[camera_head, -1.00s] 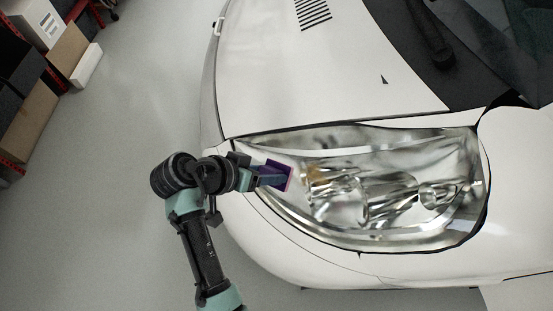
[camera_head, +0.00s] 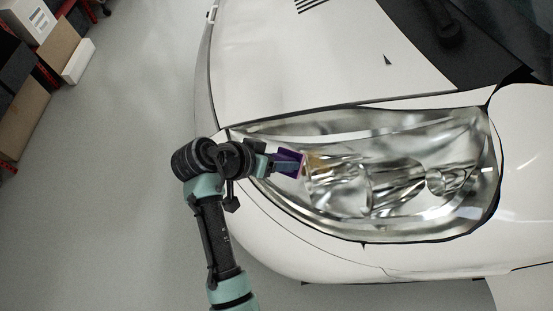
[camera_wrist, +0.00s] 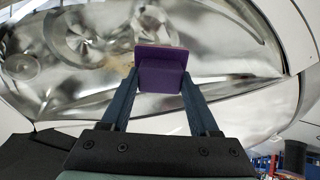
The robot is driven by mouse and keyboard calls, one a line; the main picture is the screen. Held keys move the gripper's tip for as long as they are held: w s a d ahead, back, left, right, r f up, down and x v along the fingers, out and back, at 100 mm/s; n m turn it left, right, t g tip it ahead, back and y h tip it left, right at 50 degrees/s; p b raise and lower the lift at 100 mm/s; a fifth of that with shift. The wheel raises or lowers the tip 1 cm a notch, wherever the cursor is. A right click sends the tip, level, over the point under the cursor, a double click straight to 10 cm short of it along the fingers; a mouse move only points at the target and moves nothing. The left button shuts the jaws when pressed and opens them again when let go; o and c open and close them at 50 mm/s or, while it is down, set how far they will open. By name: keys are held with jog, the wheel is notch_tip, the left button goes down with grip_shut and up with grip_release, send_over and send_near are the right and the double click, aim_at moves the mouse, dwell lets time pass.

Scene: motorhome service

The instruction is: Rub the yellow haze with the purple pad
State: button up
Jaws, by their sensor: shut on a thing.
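The purple pad (camera_wrist: 160,72) is held between the two fingers of my gripper (camera_wrist: 158,88) in the wrist view. In the head view my gripper (camera_head: 280,163) points right, with the pad (camera_head: 297,161) at its tip, over the left part of the headlight (camera_head: 400,210). The yellow haze (camera_head: 315,161) shows as a faint yellowish-brown patch on the lens just right of the pad. In the wrist view a small tan patch (camera_wrist: 127,68) shows just left of the pad. I cannot tell whether the pad touches the lens.
The white hood (camera_head: 290,70) lies above the headlight and the white bumper (camera_head: 300,245) below it. Boxes on shelves (camera_head: 30,60) stand at the far left. The grey floor (camera_head: 120,180) between them and the vehicle is clear.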

aim_at(301, 161)
jog(key=shift+b+x, duration=0.6)
jog(key=shift+x, duration=0.25)
dwell(0.4)
